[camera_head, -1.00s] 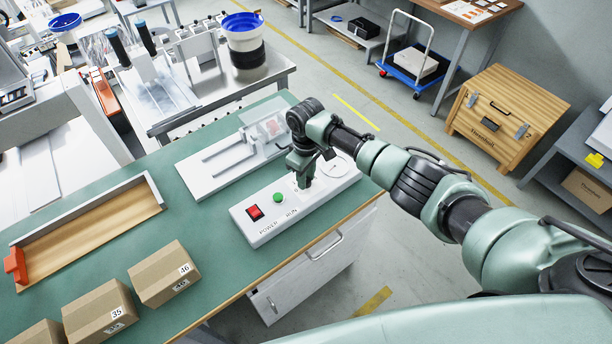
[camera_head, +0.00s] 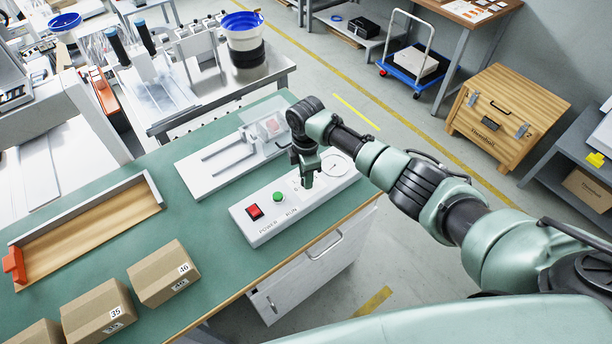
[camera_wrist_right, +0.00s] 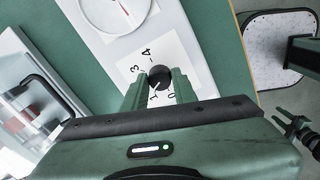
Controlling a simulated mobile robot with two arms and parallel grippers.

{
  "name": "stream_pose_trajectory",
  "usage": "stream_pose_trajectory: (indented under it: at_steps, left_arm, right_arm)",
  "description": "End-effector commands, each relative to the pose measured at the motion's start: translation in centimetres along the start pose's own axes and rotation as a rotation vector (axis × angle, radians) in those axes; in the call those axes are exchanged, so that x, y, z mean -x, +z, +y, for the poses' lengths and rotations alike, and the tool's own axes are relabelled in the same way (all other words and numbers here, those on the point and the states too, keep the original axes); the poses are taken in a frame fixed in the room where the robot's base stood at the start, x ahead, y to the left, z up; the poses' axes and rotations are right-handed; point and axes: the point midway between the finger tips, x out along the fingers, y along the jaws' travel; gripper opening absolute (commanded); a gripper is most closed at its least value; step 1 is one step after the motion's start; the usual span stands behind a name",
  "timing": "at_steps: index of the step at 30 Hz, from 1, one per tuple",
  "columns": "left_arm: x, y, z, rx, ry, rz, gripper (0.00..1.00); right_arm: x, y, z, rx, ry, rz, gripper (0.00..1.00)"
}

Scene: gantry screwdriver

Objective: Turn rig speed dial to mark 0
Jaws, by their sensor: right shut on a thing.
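The rig speed dial is a small black knob (camera_wrist_right: 160,76) on a white scale plate in the right wrist view. Marks 3 and 4 show above it; the 0 is partly visible below, near a finger. A light line on the knob points down-left, but its exact mark is hard to read. My right gripper (camera_wrist_right: 161,91) is shut on the knob, one finger on each side. In the head view my right gripper (camera_head: 306,180) points down onto the white control box (camera_head: 262,237), hiding the knob. My left gripper is outside the head view.
The box carries a red power switch (camera_head: 254,212), a green button (camera_head: 279,197) and a round gauge (camera_wrist_right: 118,10). A white slide fixture (camera_head: 205,180) stands behind it. Cardboard boxes (camera_head: 165,277) lie front left. A dark gripper-like part (camera_wrist_right: 290,125) shows at the wrist view's right edge.

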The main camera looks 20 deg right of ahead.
Motion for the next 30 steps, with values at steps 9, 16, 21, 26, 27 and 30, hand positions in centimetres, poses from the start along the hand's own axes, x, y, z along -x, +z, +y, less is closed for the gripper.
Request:
stream_pose_trajectory:
  at_steps: [9, 16, 21, 26, 27, 30]
  left_arm:
    - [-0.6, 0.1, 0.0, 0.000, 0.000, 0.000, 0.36]
    - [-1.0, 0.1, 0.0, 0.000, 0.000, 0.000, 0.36]
    - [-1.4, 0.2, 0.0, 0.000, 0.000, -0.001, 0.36]
    - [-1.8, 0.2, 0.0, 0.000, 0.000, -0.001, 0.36]
    - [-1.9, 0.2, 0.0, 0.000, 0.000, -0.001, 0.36]
    - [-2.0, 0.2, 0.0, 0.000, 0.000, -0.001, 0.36]
  right_arm:
    - [0.1, 0.0, 0.2, 0.302, 0.005, 0.001, 0.00]
    - [0.1, -0.1, 0.2, 0.520, 0.005, 0.002, 0.00]
    - [0.1, -0.1, 0.2, 0.682, 0.006, 0.000, 0.00]
    - [0.1, 0.0, 0.2, 0.822, 0.006, 0.000, 0.00]
    - [0.1, 0.0, 0.2, 0.854, 0.006, 0.000, 0.00]
    - [0.2, 0.0, 0.2, 0.929, 0.007, -0.001, 0.00]
